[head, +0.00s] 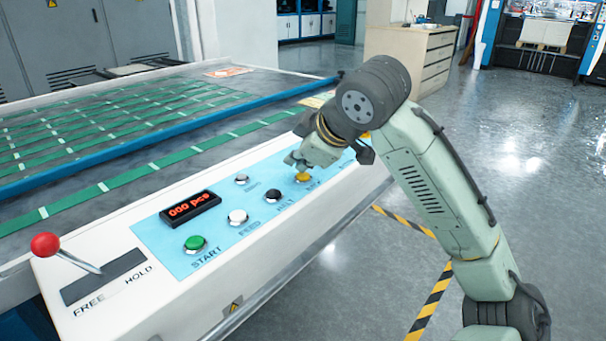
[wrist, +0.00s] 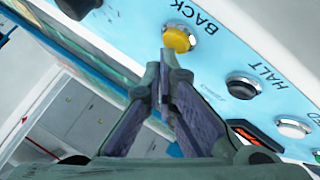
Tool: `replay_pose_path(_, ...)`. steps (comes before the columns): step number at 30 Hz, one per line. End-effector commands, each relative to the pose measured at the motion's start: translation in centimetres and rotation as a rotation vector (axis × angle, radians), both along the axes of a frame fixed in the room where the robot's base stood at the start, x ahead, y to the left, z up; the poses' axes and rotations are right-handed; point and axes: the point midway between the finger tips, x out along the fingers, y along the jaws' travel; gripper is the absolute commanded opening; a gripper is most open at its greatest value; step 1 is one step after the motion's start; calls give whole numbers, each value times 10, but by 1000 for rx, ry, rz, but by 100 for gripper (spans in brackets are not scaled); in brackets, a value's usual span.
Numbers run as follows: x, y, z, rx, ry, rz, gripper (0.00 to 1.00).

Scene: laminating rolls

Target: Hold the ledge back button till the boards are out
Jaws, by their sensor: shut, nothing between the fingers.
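The yellow button (head: 303,177) sits on the blue control panel (head: 215,255). In the wrist view the yellow button (wrist: 179,38) has the word BACK beside it. My gripper (head: 299,163) is shut and empty, just above the button in the head view. In the wrist view the closed fingertips of my gripper (wrist: 167,62) overlap the near edge of the button. I cannot tell whether they touch it or press it. No boards are clearly in view.
The black HALT button (head: 273,195), a white button (head: 237,216) and the green START button (head: 195,243) line the panel. The display (head: 190,208) reads 000 pcs. A red-knobbed lever (head: 46,245) stands by FREE and HOLD. Green straps (head: 110,188) cross the table behind.

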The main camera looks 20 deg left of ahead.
Motion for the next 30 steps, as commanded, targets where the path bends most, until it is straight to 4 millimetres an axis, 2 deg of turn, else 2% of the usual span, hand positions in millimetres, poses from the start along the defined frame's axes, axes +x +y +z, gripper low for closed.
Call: replay_pose_path(30, 0, 0, -9, -2, 0, 1, 0)
